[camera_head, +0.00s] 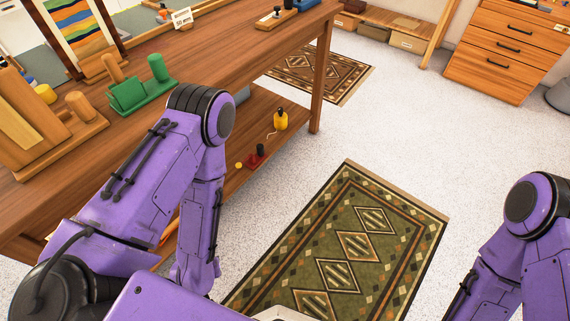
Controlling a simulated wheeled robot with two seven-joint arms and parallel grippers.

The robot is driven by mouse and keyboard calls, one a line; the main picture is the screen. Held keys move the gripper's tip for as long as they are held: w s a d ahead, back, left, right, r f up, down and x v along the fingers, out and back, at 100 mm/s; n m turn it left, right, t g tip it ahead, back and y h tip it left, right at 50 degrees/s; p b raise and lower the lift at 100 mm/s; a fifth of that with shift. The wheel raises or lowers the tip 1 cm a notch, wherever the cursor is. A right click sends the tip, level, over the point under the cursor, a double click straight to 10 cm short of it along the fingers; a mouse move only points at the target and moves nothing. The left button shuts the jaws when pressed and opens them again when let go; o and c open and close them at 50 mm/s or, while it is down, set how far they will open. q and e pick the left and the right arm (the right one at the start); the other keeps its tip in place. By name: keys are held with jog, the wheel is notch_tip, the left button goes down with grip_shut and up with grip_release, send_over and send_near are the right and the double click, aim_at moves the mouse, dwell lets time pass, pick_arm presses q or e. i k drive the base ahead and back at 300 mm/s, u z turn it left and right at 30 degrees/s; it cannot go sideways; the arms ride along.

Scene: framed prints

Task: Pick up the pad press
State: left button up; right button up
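I cannot tell for sure which thing is the pad press. A green block piece with an upright round handle (142,92) stands on the wooden table, left of the middle. Larger wooden pieces with round pegs (50,125) stand at the table's left end. A small red piece with a black knob (257,155) sits on the table's lower shelf, near a yellow bottle (281,119). My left arm bends down in front of the table, and its gripper is out of view. My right arm is at the lower right, and its gripper is also out of view.
The wooden table (215,62) runs from lower left to upper right; its leg (318,100) stands at the right end. A green patterned rug (345,250) and a brown rug (325,72) lie on the pale floor. A drawer cabinet (505,65) stands at upper right.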

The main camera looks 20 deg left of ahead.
aim_at(254, 160)
jog(key=z, duration=0.65)
jog(key=i, duration=1.55)
jog(key=u, duration=1.45)
jog(key=i, duration=0.95)
jog(key=u, duration=0.9)
